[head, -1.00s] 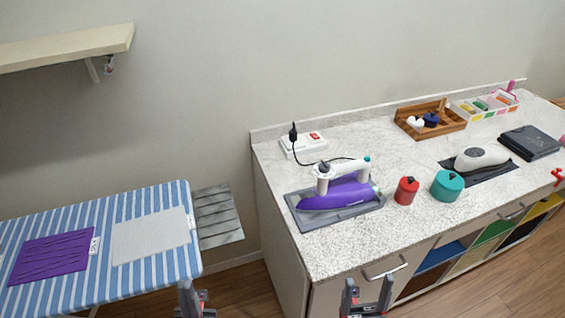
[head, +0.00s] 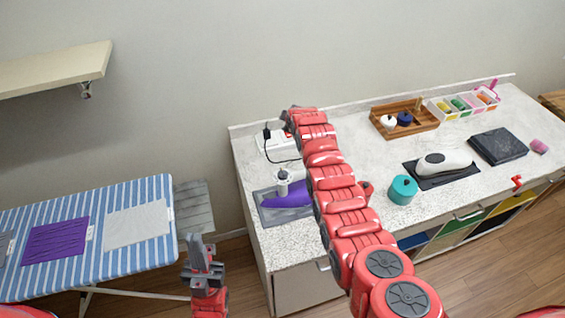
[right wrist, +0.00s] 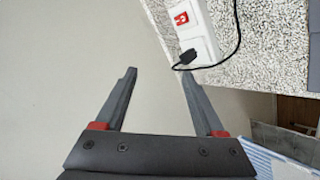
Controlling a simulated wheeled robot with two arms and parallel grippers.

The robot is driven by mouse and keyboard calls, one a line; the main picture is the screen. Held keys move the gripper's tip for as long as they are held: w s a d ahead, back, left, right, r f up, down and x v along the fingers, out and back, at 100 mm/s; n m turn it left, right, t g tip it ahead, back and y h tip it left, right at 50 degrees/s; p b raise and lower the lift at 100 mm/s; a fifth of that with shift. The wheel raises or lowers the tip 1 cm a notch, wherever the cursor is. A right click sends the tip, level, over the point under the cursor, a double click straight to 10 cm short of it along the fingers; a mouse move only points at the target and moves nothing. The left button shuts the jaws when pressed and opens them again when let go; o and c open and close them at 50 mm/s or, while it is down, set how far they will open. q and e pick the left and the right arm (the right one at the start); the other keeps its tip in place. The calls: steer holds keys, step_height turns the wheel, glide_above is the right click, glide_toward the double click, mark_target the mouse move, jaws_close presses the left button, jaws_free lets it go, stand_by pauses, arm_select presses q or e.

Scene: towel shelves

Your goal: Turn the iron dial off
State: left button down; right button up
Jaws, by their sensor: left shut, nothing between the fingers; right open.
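The purple and white iron (head: 287,193) stands on a grey rest (head: 268,214) at the counter's left end. My right arm hides much of it. A small dark-topped knob (head: 283,175) shows at the left of its handle; I cannot read any dial setting. My right arm reaches over the iron towards the wall. In the right wrist view my right gripper (right wrist: 158,75) is open and empty, left of the white power box (right wrist: 201,38) with its red switch (right wrist: 181,17) and black plug (right wrist: 187,57). My left gripper (head: 203,240) is shut and empty, between ironing board and counter.
The striped ironing board (head: 140,262) is at the left, with folded cloths. A teal canister (head: 402,190) and a partly hidden red canister (head: 367,188) stand right of the arm.

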steer(key=s+a+r+n+g, duration=0.2)
steer(key=s+r+n+g, duration=0.1)
steer(key=s+r+g, duration=0.25)
steer(key=n+g+h, duration=0.2)
steer(key=n+g, duration=0.2)
steer(key=g, duration=0.1)
glide_toward(283, 171)
step_height(283, 171, down, 3)
steer(key=b, duration=1)
steer(key=shift+s+f+t, duration=0.15)
steer(key=shift+f+t, duration=0.1)
steer(key=shift+f, duration=0.35)
step_height(283, 171, down, 4)
steer(key=shift+a+r+p, duration=0.1)
steer(key=shift+r+p, duration=0.1)
steer(key=shift+p, duration=0.75)
steer(key=shift+f, duration=0.6)
jaws_close()
